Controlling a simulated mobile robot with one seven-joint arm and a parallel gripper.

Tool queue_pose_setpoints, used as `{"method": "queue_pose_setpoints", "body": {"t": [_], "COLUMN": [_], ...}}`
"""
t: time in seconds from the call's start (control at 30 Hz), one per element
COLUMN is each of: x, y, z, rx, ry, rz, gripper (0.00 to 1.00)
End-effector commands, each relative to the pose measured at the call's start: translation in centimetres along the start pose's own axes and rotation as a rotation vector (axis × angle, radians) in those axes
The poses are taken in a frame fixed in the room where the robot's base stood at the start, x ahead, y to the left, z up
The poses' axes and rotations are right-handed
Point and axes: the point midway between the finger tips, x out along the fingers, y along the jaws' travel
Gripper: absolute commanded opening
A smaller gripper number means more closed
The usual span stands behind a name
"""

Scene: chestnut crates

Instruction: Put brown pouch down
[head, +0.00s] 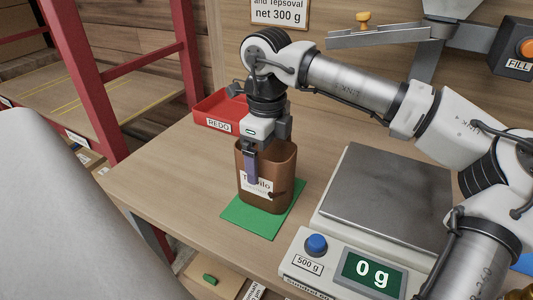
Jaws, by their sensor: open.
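The brown pouch (276,168) stands upright on the green mat (241,217) on the wooden table. Its top looks open, and a white label (262,188) is on its front. My gripper (265,155) is at the pouch, pointing down, with one finger in front of the near wall. The other finger is hidden, so its place at or inside the pouch cannot be told. The jaws are open.
A scale (378,194) with a grey plate stands close on the right and reads 0 g. A red tray (223,110) marked REDO lies behind. A red rack (98,92) rises at the left. The table left of the mat is clear.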

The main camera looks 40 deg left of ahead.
Motion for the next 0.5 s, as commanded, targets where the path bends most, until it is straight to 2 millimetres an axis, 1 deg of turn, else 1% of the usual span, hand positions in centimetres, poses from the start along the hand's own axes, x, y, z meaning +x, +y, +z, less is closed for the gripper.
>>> {"method": "queue_pose_setpoints", "body": {"t": [0.17, 0.5], "x": [-1.8, -9.0], "y": [-0.1, 0.0], "z": [0.0, 0.1], "rx": [0.002, 0.002], "ry": [0.000, -0.001], "rz": [-0.003, -0.002], "gripper": [0.93, 0.93]}}
